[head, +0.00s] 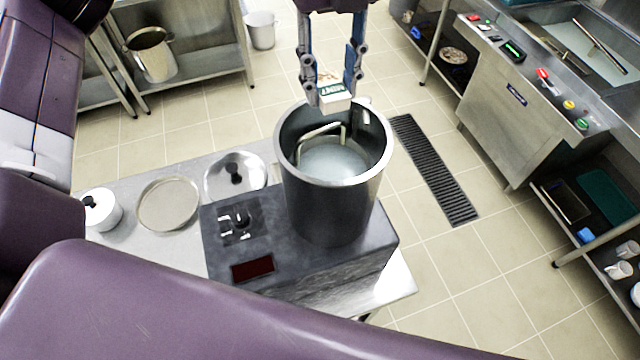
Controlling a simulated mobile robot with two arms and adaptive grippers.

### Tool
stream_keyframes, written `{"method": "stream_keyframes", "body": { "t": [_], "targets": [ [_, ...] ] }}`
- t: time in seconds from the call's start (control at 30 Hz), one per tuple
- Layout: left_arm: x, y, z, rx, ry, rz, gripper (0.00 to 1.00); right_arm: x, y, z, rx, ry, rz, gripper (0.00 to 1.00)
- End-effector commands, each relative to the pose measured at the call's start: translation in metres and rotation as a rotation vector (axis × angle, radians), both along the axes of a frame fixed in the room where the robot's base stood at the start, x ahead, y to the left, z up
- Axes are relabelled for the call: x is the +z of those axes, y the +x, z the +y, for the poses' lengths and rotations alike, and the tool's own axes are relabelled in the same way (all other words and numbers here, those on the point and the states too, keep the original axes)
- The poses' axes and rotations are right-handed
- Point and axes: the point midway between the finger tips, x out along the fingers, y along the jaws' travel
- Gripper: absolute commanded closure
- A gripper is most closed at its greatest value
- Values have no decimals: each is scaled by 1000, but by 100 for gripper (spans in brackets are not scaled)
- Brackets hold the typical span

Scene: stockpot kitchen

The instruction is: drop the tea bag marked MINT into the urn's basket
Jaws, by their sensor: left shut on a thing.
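My left gripper (333,98) comes down from the top centre and is shut on the tea bag (331,89), a small pale packet with a green MINT mark. The tea bag is held at the far rim of the urn (330,205) as seen here; its exact height above the opening is hard to judge. The urn is a tall, dark steel pot, open at the top. Inside it show a pale round surface (340,162) and a bent metal handle (318,134); I cannot clearly make out the basket's walls. My right gripper is not in view.
The urn stands on a dark base with controls (240,220) on a steel table. A lid (235,174), a round tray (168,203) and a white lidded pot (101,209) stand to its left. A floor drain (435,170) and steel counter (515,115) are at right.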

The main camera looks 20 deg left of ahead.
Motion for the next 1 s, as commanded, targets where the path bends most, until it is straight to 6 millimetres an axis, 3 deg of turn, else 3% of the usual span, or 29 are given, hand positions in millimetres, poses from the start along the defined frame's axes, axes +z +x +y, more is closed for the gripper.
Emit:
{"method": "stream_keyframes", "body": {
  "t": [0.13,0.3,0.43,0.67,0.87,0.9,1.0],
  "targets": [
    [-14,0,1,2,1,2,85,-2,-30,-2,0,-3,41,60],
    [-35,0,1,2,0,1,85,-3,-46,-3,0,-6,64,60],
    [-47,0,1,3,0,2,85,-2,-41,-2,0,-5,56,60],
    [-57,0,0,2,-1,1,85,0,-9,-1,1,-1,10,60],
    [-58,0,0,2,-1,1,85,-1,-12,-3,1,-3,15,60],
    [-58,0,0,2,-1,1,69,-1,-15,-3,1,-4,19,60],
    [-58,0,0,2,-1,1,58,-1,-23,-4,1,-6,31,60]
  ]
}}
